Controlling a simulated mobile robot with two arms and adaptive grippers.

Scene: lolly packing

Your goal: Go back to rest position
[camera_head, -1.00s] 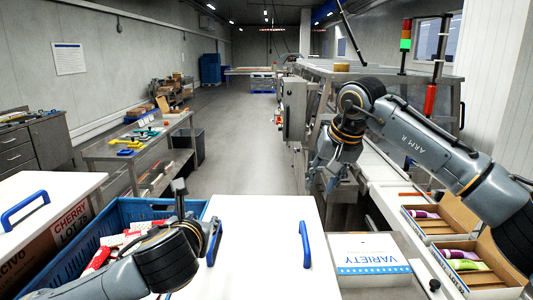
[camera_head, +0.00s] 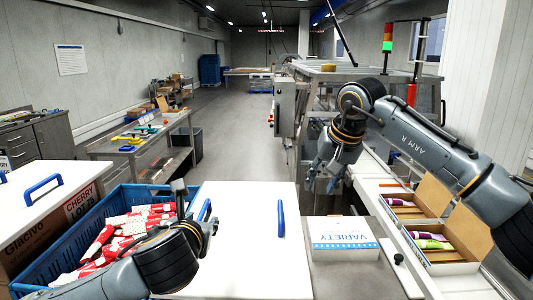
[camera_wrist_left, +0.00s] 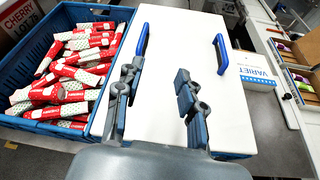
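My left gripper (camera_head: 211,222) is over the left part of a white lid (camera_head: 245,255) with blue handles. In the left wrist view its two fingers (camera_wrist_left: 158,95) are apart with nothing between them, over the lid's near part. My right gripper (camera_head: 322,180) hangs beyond the VARIETY box, near the steel machine. Its fingers look spread and empty. A blue crate (camera_head: 42,250) full of red-and-white wrapped lollies (camera_head: 120,232) stands left of the lid. It also shows in the left wrist view (camera_wrist_left: 22,85).
A white box marked VARIETY (camera_head: 345,240) sits right of the lid. Open cartons with coloured tubes (camera_head: 432,240) lie further right, below my right arm. Another white lid (camera_head: 70,170) stands at left, above a CHERRY box. A tool bench (camera_head: 120,150) is beyond. The aisle ahead is clear.

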